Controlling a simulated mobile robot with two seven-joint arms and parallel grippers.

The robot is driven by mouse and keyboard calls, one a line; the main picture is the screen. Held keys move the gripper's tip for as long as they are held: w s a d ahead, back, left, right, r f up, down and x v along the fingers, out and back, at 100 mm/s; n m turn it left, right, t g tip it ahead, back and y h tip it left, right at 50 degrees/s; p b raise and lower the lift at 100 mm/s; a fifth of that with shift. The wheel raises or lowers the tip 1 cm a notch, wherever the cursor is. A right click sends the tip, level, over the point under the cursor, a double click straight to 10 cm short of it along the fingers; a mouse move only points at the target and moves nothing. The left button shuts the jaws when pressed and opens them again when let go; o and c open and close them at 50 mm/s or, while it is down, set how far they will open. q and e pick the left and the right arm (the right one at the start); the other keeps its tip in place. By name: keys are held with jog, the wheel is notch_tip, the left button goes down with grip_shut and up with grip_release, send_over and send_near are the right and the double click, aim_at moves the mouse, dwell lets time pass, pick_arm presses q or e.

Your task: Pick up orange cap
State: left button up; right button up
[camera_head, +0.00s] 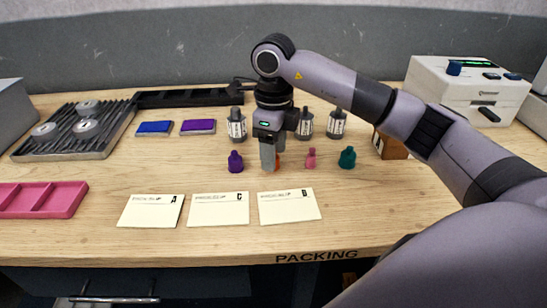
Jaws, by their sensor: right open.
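The orange cap (277,162) stands on the wooden table, mostly hidden behind the fingers of my right gripper (270,166). Only a small orange edge shows beside the fingers. My right gripper points straight down, open, with its fingertips low at the cap. I cannot tell whether the fingers touch the cap. My left gripper is not in view.
A purple cap (235,161) stands to the left; a pink cap (311,158) and a teal cap (347,158) stand to the right. Labelled bottles (237,124) stand behind. Paper cards (219,209) lie in front. A pink tray (42,200) is at the left.

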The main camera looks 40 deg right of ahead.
jog(key=shift+f, duration=0.7)
grip_shut()
jog(key=shift+r, duration=0.15)
